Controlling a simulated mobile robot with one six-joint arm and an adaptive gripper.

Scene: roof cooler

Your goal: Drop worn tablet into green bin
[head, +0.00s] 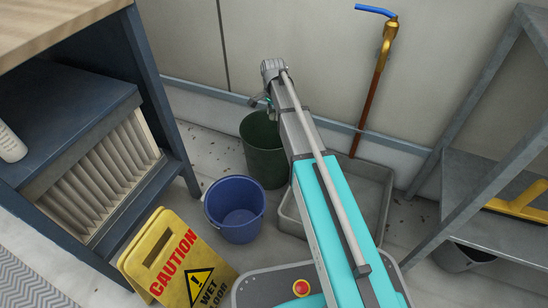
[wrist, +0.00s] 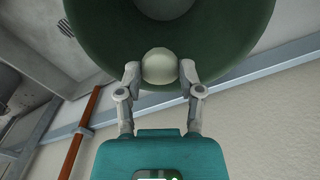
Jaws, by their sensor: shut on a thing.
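The worn tablet (wrist: 160,65) is a pale, rounded piece between my fingertips in the wrist view. My gripper (wrist: 160,72) is shut on it from both sides. The green bin (head: 264,160) stands upright on the floor near the wall in the head view. In the wrist view the bin (wrist: 95,25) opens behind the tablet, which overlaps the near part of its rim and inner wall. In the head view my gripper (head: 258,101) shows small above the bin's mouth, partly hidden by my arm. I cannot make out the tablet there.
A blue bucket (head: 234,208) stands just in front of the green bin. A yellow caution sign (head: 175,262) is at lower left. A grey tray (head: 370,195) lies right of the bin, partly behind my arm. A brown pipe (head: 371,100) runs up the wall. Shelving (head: 480,185) stands at right.

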